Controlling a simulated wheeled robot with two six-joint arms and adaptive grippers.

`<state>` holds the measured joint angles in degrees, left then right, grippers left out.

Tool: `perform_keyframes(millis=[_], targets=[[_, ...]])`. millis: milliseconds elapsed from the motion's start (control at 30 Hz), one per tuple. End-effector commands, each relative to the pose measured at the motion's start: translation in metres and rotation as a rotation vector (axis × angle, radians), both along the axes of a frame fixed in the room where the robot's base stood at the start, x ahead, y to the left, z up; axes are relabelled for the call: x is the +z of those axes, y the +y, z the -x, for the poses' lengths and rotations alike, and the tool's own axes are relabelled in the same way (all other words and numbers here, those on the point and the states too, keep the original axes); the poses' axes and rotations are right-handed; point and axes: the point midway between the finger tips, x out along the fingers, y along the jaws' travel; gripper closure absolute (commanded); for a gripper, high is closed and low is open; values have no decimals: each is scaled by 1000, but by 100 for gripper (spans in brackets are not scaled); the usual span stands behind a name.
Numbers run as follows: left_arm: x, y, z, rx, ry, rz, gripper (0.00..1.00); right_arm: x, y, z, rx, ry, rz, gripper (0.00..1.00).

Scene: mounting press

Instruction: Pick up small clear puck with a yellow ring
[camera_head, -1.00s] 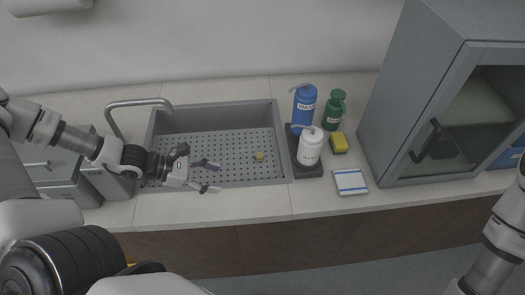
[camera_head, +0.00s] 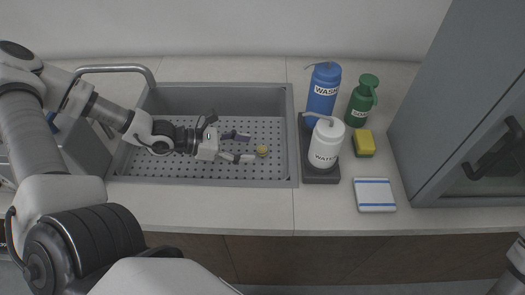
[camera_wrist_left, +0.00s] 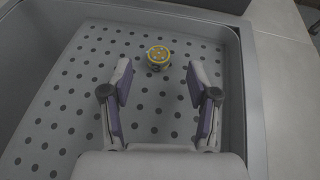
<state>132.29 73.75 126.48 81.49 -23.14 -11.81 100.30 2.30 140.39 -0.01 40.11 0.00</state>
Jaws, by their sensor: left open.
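The small puck with a yellow ring (camera_head: 262,150) sits on the perforated floor of the grey sink (camera_head: 208,183). In the left wrist view the puck (camera_wrist_left: 158,56) stands upright ahead of the fingertips, roughly midway between their lines. My left gripper (camera_head: 242,147) is open and empty, low over the sink floor, just left of the puck. Its two fingers also show in the left wrist view (camera_wrist_left: 158,78), spread apart and not touching the puck. The right gripper is not in view.
A faucet (camera_head: 115,69) stands at the sink's left. A blue wash bottle (camera_head: 323,90) and white water bottle (camera_head: 325,143) stand on a dark tray right of the sink. A green bottle (camera_head: 361,101), yellow sponge (camera_head: 363,142), white-blue pad (camera_head: 375,194) and grey cabinet (camera_head: 440,110) lie further right.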

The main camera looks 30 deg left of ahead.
Motion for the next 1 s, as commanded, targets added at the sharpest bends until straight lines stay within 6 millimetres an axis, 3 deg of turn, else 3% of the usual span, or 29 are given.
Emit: perform_keyframes(millis=[33,133,333,567,633,733,1000], targets=[[-13,-5,-4,-6,0,-5,40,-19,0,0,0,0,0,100],[-15,-15,-13,-7,4,-6,40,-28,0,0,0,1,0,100],[-17,-28,-26,-4,2,-3,40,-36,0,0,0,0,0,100],[-15,-29,-28,0,0,0,40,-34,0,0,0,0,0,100],[-15,-29,-28,0,1,-1,58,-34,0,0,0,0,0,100],[-15,-29,-27,0,1,-1,93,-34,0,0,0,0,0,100],[-15,-28,-27,0,1,-1,99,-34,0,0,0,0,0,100]])
